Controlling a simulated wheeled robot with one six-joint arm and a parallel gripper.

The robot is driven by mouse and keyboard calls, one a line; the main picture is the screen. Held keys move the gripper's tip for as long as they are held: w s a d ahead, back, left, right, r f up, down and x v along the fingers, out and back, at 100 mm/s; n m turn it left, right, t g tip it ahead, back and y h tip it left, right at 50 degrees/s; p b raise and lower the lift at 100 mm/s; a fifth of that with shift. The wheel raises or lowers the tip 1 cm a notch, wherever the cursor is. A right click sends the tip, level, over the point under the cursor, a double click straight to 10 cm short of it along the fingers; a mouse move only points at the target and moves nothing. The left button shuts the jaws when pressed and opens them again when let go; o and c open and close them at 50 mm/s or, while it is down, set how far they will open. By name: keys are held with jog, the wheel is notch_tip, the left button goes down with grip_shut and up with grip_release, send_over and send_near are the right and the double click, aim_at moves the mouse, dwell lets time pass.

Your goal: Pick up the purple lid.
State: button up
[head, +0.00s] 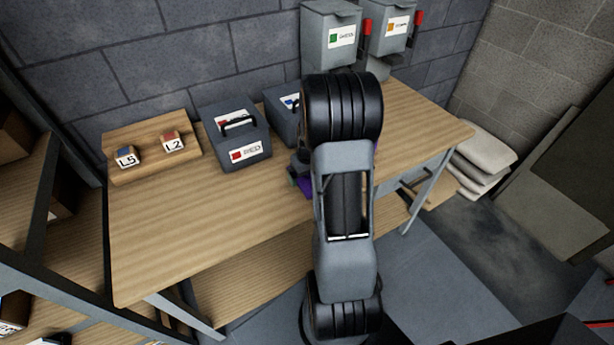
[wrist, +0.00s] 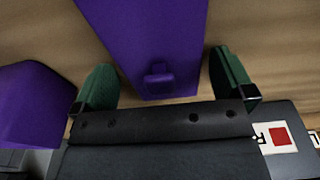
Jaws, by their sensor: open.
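A purple piece with a small raised knob, which looks like the purple lid (wrist: 145,30), lies at the top middle of the wrist view over the wood tabletop. My gripper (wrist: 162,82) is open, and its green fingertips stand apart on either side of the knob end. I cannot tell the height gap between them. A second purple block (wrist: 30,105) is at the left of the wrist view, apart from the first; I cannot tell what it is. In the head view my arm hides most of this; only a bit of purple (head: 305,187) shows beside it.
The wooden workbench (head: 170,240) has a grey box labelled RED (head: 240,137) at the back, with another grey box (head: 279,112) partly behind my arm. A wooden stand (head: 152,150) holds blocks L5 (head: 126,157) and L2 (head: 173,143). Grey dispensers (head: 331,30) hang above. The bench's front left is clear.

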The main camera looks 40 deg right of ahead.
jog(key=shift+c, duration=0.3)
jog(key=c, duration=0.7)
